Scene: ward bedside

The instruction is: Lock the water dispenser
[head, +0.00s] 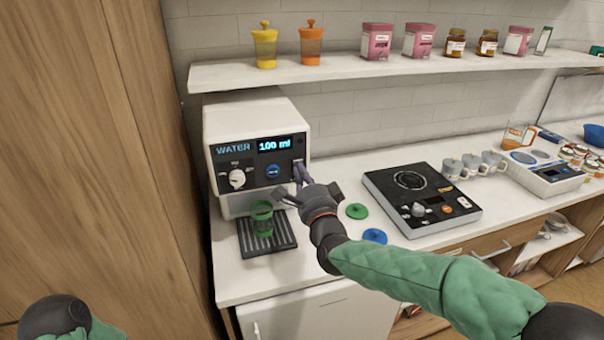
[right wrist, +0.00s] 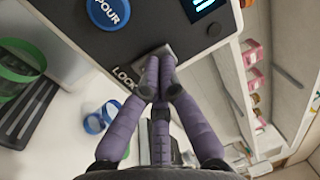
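The white water dispenser (head: 250,120) stands on the counter at the left, its display reading "100 ml". A green cup (head: 262,218) stands on its drip tray (head: 282,238). My right gripper (head: 300,172) is at the right end of the dispenser's front panel. In the right wrist view, the purple fingers of this gripper (right wrist: 158,78) come together at a grey lock piece (right wrist: 152,58) beside the label "LOCK". The fingertips hide part of the piece; whether they pinch it or only touch it is unclear. The blue POUR button (right wrist: 110,12) is nearby. My left gripper is out of view.
An induction hob (head: 420,198) stands to the right. A shelf (head: 400,72) with jars runs above. A wooden cabinet (head: 100,150) closes off the left.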

